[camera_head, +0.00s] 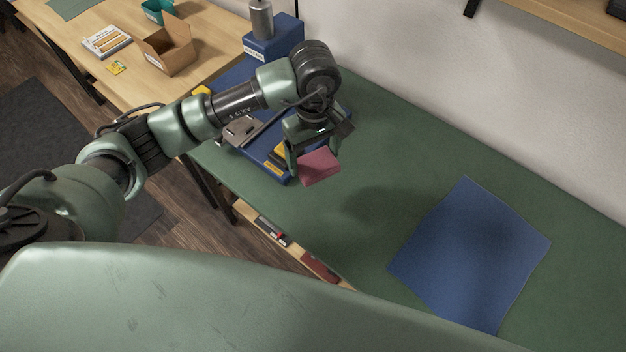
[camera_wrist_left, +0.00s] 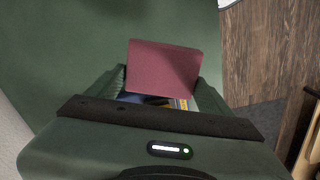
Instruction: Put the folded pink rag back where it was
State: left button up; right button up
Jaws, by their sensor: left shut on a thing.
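The folded pink rag (camera_head: 320,168) is held in my left gripper (camera_head: 314,160), above the green bench top near the blue tool tray. In the left wrist view the rag (camera_wrist_left: 163,68) sits between the two fingers of my left gripper (camera_wrist_left: 160,88), which are shut on it. The rag looks like a flat, folded rectangle. Part of it is hidden by the fingers in the head view. My right gripper does not show in either view.
A blue cloth (camera_head: 470,255) lies flat on the green bench mat (camera_head: 385,130). A blue tray (camera_head: 262,150) with a grey metal tool and yellow-and-black items lies beside the gripper. A cardboard box (camera_head: 168,50) stands on the wooden table. The mat's middle is clear.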

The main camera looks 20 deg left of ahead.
pick_arm(q)
send_over(314, 190)
notch_tip(314, 190, down, 7)
jog(key=shift+r+p, duration=0.1)
jog(key=shift+p, duration=0.35)
notch_tip(314, 190, down, 4)
jog(key=shift+p, duration=0.3)
jog(key=shift+f, duration=0.4)
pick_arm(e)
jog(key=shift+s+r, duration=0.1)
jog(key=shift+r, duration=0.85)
pick_arm(q)
jog(key=shift+f, duration=0.1)
jog(key=o, duration=1.1)
jog(key=shift+o, duration=0.2)
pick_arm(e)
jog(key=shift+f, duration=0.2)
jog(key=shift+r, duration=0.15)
